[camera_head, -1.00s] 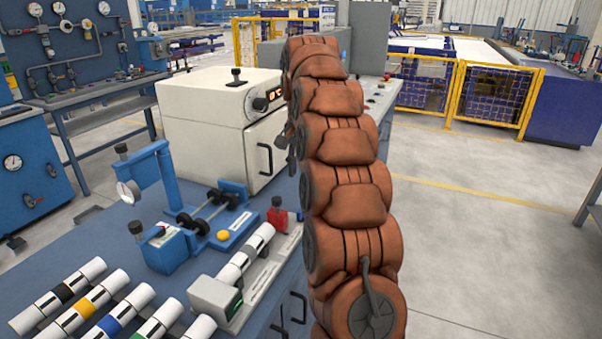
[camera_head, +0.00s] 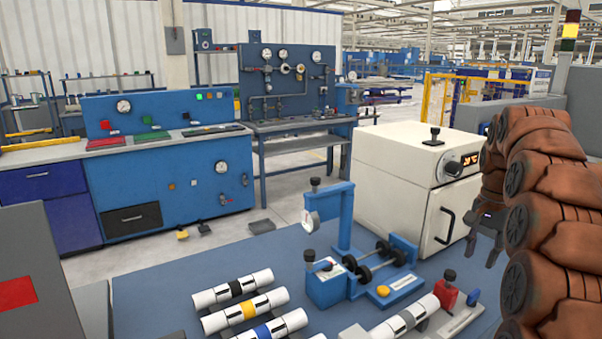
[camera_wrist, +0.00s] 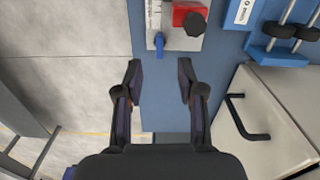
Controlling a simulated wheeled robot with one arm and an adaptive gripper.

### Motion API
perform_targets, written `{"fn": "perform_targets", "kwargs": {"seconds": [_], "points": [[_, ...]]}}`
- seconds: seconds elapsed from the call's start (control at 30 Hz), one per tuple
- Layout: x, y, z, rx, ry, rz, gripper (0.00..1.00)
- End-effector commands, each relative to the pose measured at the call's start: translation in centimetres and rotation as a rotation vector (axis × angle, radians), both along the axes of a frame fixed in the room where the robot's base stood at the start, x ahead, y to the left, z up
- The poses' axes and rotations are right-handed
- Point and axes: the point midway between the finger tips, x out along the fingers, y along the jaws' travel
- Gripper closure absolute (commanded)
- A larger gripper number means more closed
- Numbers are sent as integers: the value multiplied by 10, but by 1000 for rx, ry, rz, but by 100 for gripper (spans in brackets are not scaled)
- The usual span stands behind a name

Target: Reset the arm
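My arm is on the right side of the head view, folded high with its brown covered links stacked up. My gripper (camera_head: 488,245) hangs down from it, in front of the white oven-like box (camera_head: 404,190). In the wrist view my gripper (camera_wrist: 160,82) has its two dark fingers spread apart, with nothing between them. Below it are the blue table edge and the floor. Several white pipes with coloured bands, such as the yellow-banded pipe (camera_head: 245,311), lie on the blue table (camera_head: 190,270). A grey-banded pipe (camera_head: 405,319) lies in a fixture at the front.
A red clamp block (camera_head: 447,297) stands at the fixture's end and also shows in the wrist view (camera_wrist: 190,18). A blue gauge stand (camera_head: 335,270) with black rollers is on the table. The box's door handle (camera_wrist: 245,118) is close to my gripper's right.

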Motion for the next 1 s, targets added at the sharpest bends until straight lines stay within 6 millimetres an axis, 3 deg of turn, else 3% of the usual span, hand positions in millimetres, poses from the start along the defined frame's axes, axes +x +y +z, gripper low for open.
{"fn": "perform_targets", "kwargs": {"seconds": [0.27,0.47,0.7,1.0], "points": [[-29,45,-2,15,24,140,61],[-68,88,-7,27,47,285,61],[-124,133,-21,44,76,453,61],[-207,178,-49,64,120,649,61]]}}
